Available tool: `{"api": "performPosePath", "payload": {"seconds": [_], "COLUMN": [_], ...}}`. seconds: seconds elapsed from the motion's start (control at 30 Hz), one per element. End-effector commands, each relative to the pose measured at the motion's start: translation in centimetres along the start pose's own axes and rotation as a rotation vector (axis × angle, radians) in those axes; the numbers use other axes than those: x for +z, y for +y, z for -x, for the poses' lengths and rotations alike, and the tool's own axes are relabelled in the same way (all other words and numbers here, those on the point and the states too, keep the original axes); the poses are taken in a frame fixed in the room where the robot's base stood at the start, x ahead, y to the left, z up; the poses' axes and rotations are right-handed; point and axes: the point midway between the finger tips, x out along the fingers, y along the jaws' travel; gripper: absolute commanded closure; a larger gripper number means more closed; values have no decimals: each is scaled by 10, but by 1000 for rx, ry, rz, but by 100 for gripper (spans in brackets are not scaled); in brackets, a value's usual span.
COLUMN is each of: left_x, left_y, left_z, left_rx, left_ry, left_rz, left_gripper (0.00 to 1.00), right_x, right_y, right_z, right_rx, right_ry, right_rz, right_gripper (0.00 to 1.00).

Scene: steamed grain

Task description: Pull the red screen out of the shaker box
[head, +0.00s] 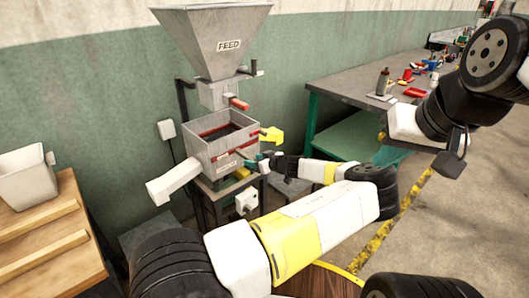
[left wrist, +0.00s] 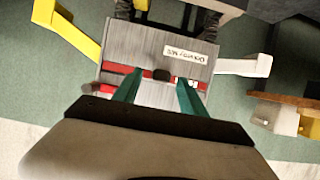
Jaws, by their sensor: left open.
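The shaker box (head: 205,150) is a grey metal box under the feed hopper, with a dark inside and red edges. The red screen (head: 222,155) shows as a red strip at the box's side facing my left gripper. In the left wrist view the red strip (left wrist: 118,69) crosses the box wall (left wrist: 150,45), with a small dark knob (left wrist: 162,75) at its middle. My left gripper (head: 258,162) is open at this wall; its teal fingers stand either side of the knob (left wrist: 160,92), and contact cannot be told. My right gripper (head: 455,150) hangs far right, away from the box; its jaw state is unclear.
The feed hopper (head: 212,40) with a red handle (head: 239,104) stands above the box. A white chute (head: 172,182) and a yellow spout (head: 271,135) stick out from it. A workbench (head: 345,85) with tools is behind right; a wooden table with a white bin (head: 27,178) is left.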

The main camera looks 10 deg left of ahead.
Motion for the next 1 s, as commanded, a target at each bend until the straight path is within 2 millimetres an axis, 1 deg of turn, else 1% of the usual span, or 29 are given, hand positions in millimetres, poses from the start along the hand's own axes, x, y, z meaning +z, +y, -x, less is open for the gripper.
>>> {"api": "performPosePath", "payload": {"seconds": [0.07,0.1,0.17,0.3,0.33,1.0], "left_x": [0,0,0,0,0,0], "left_y": [0,0,0,0,0,0], "left_z": [0,0,0,0,0,1], "left_rx": [0,0,0,0,0,1], "left_ry": [0,0,0,0,0,0], "left_rz": [0,0,0,-1,-1,-1], "left_gripper": [51,59,71,98,100,100], "right_x": [0,0,0,0,0,0], "right_y": [0,0,0,0,0,0], "right_z": [0,0,0,0,0,0], "right_rx": [0,0,0,0,0,0], "right_ry": [0,0,0,0,0,0], "right_rz": [0,0,0,0,0,0], "right_gripper": [100,100,100,100,100,100]}}
